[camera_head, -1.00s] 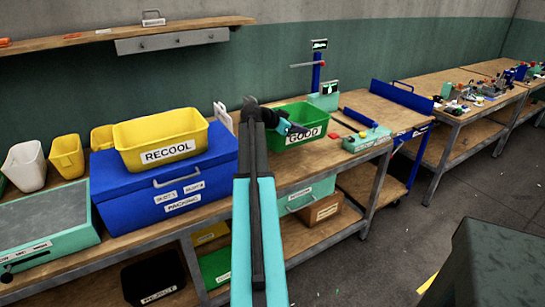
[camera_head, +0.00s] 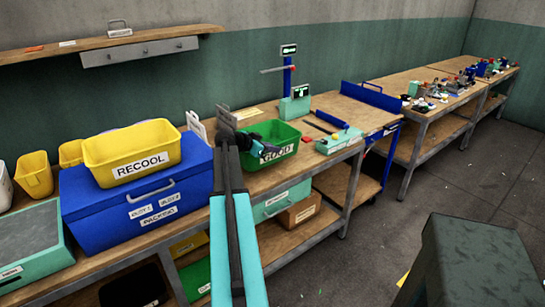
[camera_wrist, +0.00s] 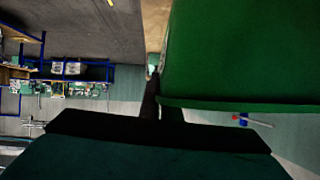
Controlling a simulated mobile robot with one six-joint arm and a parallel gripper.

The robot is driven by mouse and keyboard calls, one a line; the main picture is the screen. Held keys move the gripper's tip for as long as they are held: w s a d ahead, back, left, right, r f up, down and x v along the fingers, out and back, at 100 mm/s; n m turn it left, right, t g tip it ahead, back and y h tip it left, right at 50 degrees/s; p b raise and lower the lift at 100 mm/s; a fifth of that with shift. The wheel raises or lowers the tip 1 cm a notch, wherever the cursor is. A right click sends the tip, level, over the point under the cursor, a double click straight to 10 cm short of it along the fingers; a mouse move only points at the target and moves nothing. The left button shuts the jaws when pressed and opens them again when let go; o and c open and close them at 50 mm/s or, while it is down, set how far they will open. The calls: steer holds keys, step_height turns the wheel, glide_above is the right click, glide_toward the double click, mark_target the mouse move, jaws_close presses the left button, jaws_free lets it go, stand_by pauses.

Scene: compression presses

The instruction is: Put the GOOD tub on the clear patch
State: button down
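The green GOOD tub (camera_head: 285,133) is at the bench, right of the blue box. My gripper (camera_head: 254,146) is at the tub's near left side and appears shut on its rim. In the wrist view the tub (camera_wrist: 240,50) fills the upper right, with its rim close beside my narrow dark fingers (camera_wrist: 160,108). I cannot tell whether the tub's base touches the bench. Bare wood (camera_head: 262,181) shows on the bench in front of the tub. No marked patch is clearly visible.
A yellow RECOOL tub (camera_head: 105,152) sits on the blue box (camera_head: 95,210) at left. A scale (camera_head: 291,105) stands behind the tub. A teal device (camera_head: 340,141) and dark rods lie to its right. A dark green block (camera_head: 475,265) stands at lower right.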

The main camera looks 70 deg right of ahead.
mark_target(273, 157)
steer(key=shift+w+f+p, duration=0.1)
steer(key=shift+f+p, duration=0.3)
steer(key=shift+f, duration=1.45)
steer(key=shift+a+f+b, duration=0.1)
steer(key=shift+f+b, duration=0.65)
steer(key=shift+b, duration=0.25)
steer(key=c, duration=2)
jaws_free()
steer(key=shift+f, duration=0.1)
steer(key=shift+r, duration=0.2)
